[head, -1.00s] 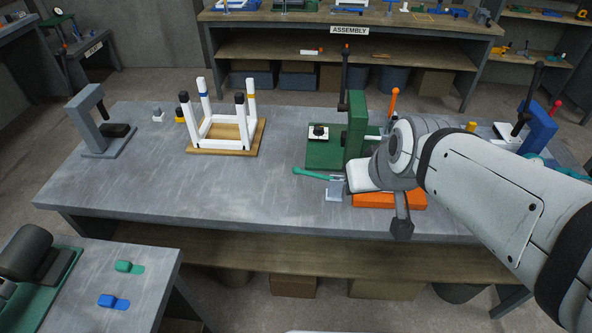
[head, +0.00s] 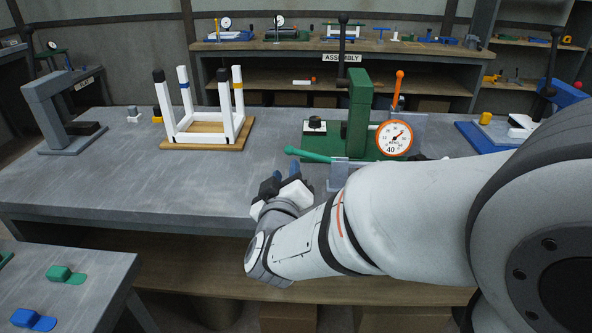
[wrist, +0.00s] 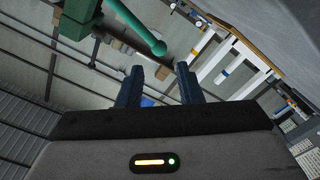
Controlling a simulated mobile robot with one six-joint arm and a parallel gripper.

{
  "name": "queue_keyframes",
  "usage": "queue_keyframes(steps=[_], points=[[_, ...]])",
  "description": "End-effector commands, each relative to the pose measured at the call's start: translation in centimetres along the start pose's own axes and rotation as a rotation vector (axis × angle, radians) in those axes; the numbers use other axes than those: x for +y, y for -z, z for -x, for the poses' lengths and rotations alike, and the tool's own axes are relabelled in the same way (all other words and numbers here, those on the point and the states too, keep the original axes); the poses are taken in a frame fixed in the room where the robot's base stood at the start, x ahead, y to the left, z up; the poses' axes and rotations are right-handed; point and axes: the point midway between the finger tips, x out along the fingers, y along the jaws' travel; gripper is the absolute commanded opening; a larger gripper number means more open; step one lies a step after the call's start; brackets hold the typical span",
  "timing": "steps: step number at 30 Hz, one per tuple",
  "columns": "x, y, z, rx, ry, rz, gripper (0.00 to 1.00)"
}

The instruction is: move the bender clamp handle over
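A green bender-like machine (head: 357,118) stands on the grey bench. A teal handle (head: 318,157) with a rounded end sticks out to its left, low over the bench. It also shows in the wrist view (wrist: 136,25), beyond my fingertips. A black upright lever (head: 342,45) and an orange-knobbed handle (head: 398,88) rise from the machine area. No label tells which is the clamp handle. My gripper (head: 286,172) is just below and left of the teal handle's end. In the wrist view its two dark blue fingers (wrist: 160,72) are apart with nothing between them.
A round dial gauge (head: 394,138) sits at the machine's right front. A white chair frame (head: 207,128) stands on a wooden board to the left. A grey press (head: 60,110) is at far left, a blue machine (head: 490,136) at right. The bench left of my gripper is bare.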

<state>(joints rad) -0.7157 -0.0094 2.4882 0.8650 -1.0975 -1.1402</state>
Motion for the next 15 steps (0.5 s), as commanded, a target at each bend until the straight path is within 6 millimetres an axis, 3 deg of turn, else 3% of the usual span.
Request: queue_keyframes(steps=[5,15], points=[[0.0,-0.1,-1.3,0.0,-0.008,0.004,0.33],[0.1,-0.2,-6.3,-0.001,-0.009,0.002,0.33]])
